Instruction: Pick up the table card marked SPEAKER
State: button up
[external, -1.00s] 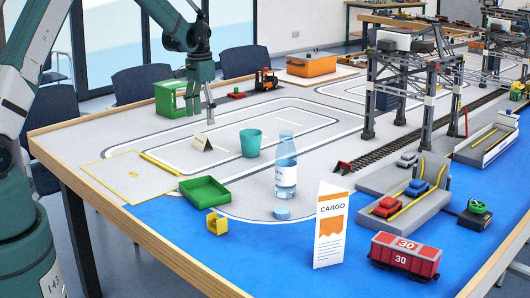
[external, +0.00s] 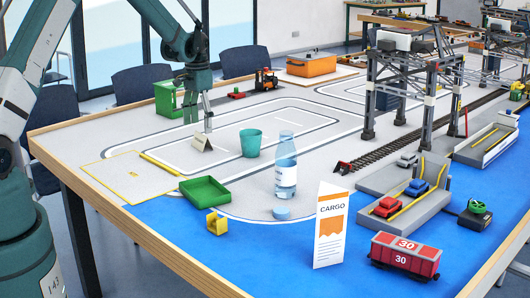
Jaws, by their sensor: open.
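A small folded table card (external: 202,143) stands like a tent on the grey road area, left of a teal cup. Its lettering is too small to read here. My gripper (external: 208,127) points down just above the card, its fingertips at or very near the card's top edge. The gripper is open, seen edge-on. I cannot tell whether the fingers straddle the card.
The teal cup (external: 251,143) stands close to the right of the card. A green tray (external: 205,190), a water bottle (external: 286,172) and a CARGO leaflet (external: 331,225) stand nearer the front. A green box (external: 168,98) and orange case (external: 311,65) are behind.

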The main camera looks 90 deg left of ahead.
aim_at(206, 137)
jog(key=shift+f, duration=0.1)
jog(key=shift+w+a+f+b, duration=0.1)
jog(key=shift+f+b, duration=0.4)
jog(key=shift+f, duration=2)
jog(key=shift+c, duration=0.6)
jog(key=c, duration=0.6)
